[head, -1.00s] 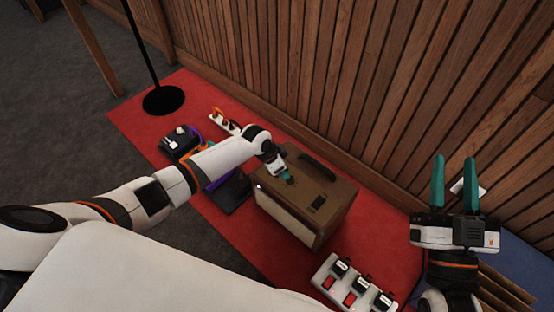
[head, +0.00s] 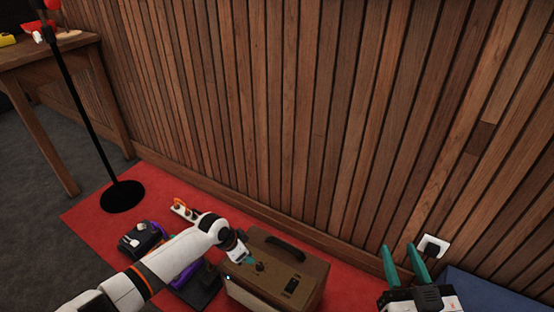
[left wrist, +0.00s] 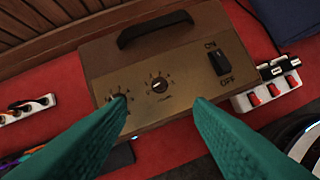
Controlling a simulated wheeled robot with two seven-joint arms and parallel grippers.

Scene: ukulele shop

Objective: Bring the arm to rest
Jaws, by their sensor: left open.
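My left gripper (head: 250,262) is over the top panel of a brown amplifier (head: 285,258), at its left side. In the left wrist view its teal fingers (left wrist: 160,105) are spread wide with nothing between them. Beyond them the amplifier (left wrist: 190,37) shows a handle, two round knobs (left wrist: 159,85) and an ON/OFF rocker switch (left wrist: 219,62). The left fingertip overlaps the left knob in that view; I cannot tell whether it touches. My right gripper (head: 400,255) is raised at the lower right, with two teal fingers apart and empty.
The amplifier stands on a red mat (head: 95,205) by a slatted wood wall (head: 300,110). A black stand base (head: 122,197), a pedal (head: 143,240) and a power strip (head: 183,210) lie to the left. A switched strip (left wrist: 268,92) lies right of the amplifier. A wall socket (head: 431,245) is behind my right gripper.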

